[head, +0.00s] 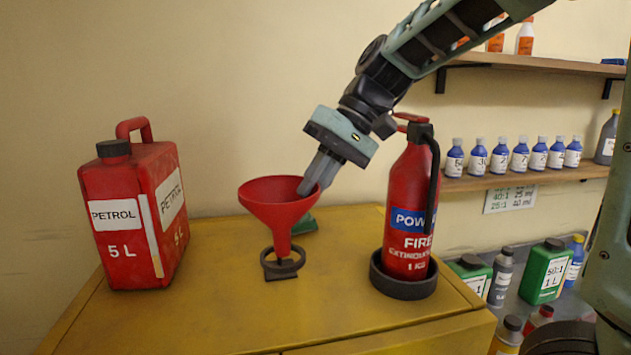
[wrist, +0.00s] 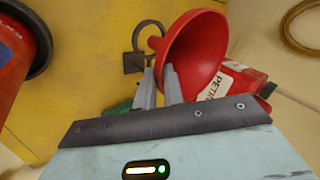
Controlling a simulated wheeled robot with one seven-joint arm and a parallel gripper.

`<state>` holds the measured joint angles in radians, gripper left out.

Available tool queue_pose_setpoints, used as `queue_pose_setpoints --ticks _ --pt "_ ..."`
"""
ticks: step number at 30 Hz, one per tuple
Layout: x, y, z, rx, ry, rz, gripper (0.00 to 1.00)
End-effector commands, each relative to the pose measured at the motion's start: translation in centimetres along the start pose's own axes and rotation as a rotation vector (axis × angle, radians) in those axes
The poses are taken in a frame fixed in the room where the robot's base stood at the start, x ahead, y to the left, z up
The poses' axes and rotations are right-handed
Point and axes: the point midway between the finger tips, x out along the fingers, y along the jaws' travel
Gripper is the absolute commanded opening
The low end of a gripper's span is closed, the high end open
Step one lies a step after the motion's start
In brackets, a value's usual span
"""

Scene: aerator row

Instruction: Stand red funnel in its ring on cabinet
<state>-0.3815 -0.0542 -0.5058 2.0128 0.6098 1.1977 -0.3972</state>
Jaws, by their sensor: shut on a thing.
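The red funnel (head: 280,205) is upright, mouth up, above the cabinet top (head: 220,310). My gripper (head: 313,185) is shut on the right side of its rim. In the wrist view the funnel (wrist: 195,55) shows at my fingertips (wrist: 159,75). The dark ring (head: 283,269) is on the cabinet top, and the funnel's spout lines up with it. The ring (wrist: 135,63) also shows beside the spout in the wrist view. I cannot tell whether the spout tip is inside the ring or just above it.
A red petrol can (head: 135,215) stands on the left of the cabinet. A red fire extinguisher (head: 408,205) stands in a dark round holder (head: 403,287) on the right. A green object (head: 304,224) lies behind the funnel. The cabinet's front is clear.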

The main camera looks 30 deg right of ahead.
Motion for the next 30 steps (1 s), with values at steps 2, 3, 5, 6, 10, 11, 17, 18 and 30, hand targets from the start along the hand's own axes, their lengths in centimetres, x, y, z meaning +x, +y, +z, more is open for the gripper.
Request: queue_pose_setpoints --ticks 2,3,5,6,10,11,17,18,30 --pt "0.3 0.2 0.1 0.000 0.000 0.000 0.00" --pt "0.4 0.3 0.1 0.000 0.000 0.000 0.00" --pt "0.6 0.4 0.1 0.000 0.000 0.000 0.00" --pt "0.7 0.4 0.1 0.001 0.000 0.000 0.00" --pt "1.0 0.6 0.1 0.001 0.000 0.000 0.00" --pt "1.0 0.7 0.2 0.001 0.000 0.000 0.00" --pt "1.5 1.0 0.2 0.001 0.000 0.000 0.00" --pt "1.6 1.1 0.2 0.001 0.000 0.000 0.00" --pt "2.6 1.6 0.4 0.000 0.000 0.000 0.00"
